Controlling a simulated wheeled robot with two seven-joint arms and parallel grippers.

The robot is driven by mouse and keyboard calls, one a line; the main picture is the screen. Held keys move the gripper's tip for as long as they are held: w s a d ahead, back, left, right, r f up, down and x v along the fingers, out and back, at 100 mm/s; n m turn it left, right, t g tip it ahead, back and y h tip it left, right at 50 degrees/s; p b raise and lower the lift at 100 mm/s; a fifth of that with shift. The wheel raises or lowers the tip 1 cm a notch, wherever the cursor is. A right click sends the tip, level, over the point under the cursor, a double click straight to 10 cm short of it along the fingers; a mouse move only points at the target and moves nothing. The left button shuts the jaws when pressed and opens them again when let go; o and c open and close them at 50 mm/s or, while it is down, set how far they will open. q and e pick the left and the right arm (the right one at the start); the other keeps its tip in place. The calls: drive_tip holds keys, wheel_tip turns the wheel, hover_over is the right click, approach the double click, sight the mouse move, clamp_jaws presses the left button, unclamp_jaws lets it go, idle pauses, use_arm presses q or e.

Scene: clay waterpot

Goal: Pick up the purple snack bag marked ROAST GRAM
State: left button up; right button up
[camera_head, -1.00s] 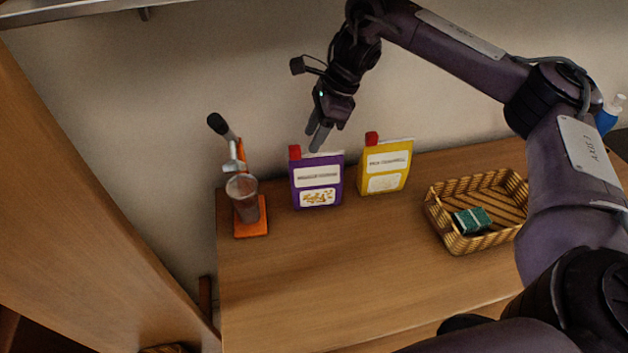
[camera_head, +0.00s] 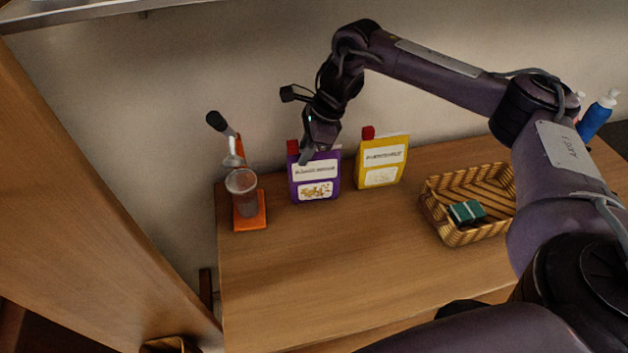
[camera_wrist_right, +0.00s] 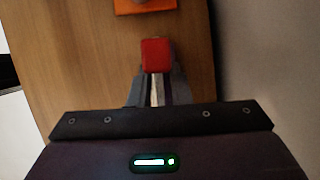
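The purple snack bag (camera_head: 316,178) stands upright on the table near the wall, with a red cap at its top left and a white label too small to read. My right gripper (camera_head: 306,158) is down at the bag's top edge, in front of part of it. In the right wrist view, the fingers (camera_wrist_right: 159,88) are apart on either side of the bag's thin top, and the red cap (camera_wrist_right: 157,55) shows just past them. Contact with the bag cannot be made out. My left gripper is not in view.
A yellow bag (camera_head: 382,162) stands just right of the purple one. A cup (camera_head: 243,190) on an orange-based stand (camera_head: 250,222) is to the left. A wicker basket (camera_head: 447,232) with a green sponge (camera_head: 466,211) lies to the right. The table's front middle is clear.

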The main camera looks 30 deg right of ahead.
clamp_jaws()
